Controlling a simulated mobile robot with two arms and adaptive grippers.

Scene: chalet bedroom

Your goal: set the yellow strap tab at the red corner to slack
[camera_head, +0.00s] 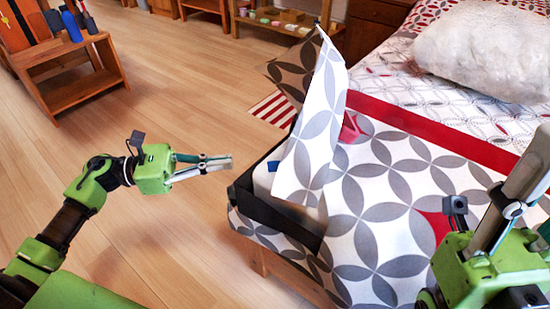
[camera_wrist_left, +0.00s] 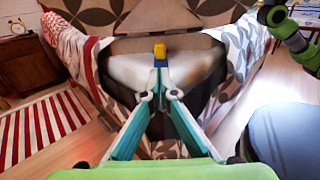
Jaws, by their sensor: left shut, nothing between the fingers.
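The yellow strap tab (camera_wrist_left: 159,48) stands upright above a small dark blue part, straight ahead of my left fingertips in the left wrist view. My left gripper (camera_wrist_left: 160,66) is shut and empty; its tips overlap the blue part, and I cannot tell whether they touch. In the head view my left gripper (camera_head: 230,162) is level, close to the left side of the bed's black-edged corner (camera_head: 265,205). The tab does not show there. A red triangle (camera_head: 437,225) lies on the cover. My right gripper (camera_head: 510,200) is at the lower right, its opening unclear.
The patterned bed cover (camera_head: 318,125) is raised in a peak over the corner. The bed carries a red band (camera_head: 430,130) and a white furry pillow (camera_head: 487,52). A wooden stand (camera_head: 75,75) is at upper left. The floor (camera_head: 190,110) around my left arm is clear.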

